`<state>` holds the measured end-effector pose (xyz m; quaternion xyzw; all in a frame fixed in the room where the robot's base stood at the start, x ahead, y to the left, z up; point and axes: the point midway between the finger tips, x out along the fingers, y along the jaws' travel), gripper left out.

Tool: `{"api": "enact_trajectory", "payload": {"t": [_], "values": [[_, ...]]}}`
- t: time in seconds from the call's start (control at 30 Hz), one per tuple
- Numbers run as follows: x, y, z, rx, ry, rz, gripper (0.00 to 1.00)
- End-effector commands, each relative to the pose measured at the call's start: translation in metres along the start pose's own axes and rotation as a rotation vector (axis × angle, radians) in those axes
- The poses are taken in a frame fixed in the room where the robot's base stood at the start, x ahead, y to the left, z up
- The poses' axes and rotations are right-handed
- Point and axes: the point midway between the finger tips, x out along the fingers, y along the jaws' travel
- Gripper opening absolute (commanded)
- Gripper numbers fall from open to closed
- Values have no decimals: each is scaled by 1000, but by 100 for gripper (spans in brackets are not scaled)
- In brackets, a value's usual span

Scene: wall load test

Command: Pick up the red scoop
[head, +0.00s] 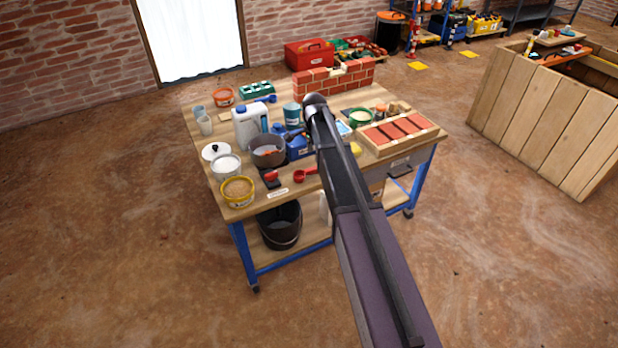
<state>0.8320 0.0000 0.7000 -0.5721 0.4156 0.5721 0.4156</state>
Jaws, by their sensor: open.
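The red scoop (300,176) lies near the front edge of the wooden-topped workbench (250,201). Its round bowl is to the left and its short handle points right, close beside my arm. My gripper (279,145) appears as a small dark shape behind and left of my forearm, over the area of the grey pot (268,158) and the blue jug (297,148). It is open and apart from the scoop, which lies nearer the front edge. My arm hides part of the bench to the right of the scoop.
A small red item (271,175) lies left of the scoop. A yellow tub (238,191), a white tub (227,167) and a white canister (249,127) crowd the left side. A brick tray (400,133) stands right. A small brick wall (335,79) is behind.

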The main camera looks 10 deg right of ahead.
Motion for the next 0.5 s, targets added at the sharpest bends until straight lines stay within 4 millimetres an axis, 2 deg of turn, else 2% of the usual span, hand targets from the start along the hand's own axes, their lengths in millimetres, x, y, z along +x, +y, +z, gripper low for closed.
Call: {"api": "enact_trajectory", "payload": {"t": [0.03, 0.2, 0.5], "values": [[8, 0, 0, 0, 0, 0, 66], [19, 0, 0, 0, 0, 0, 66], [24, 0, -1, 1, 0, 0, 66]]}}
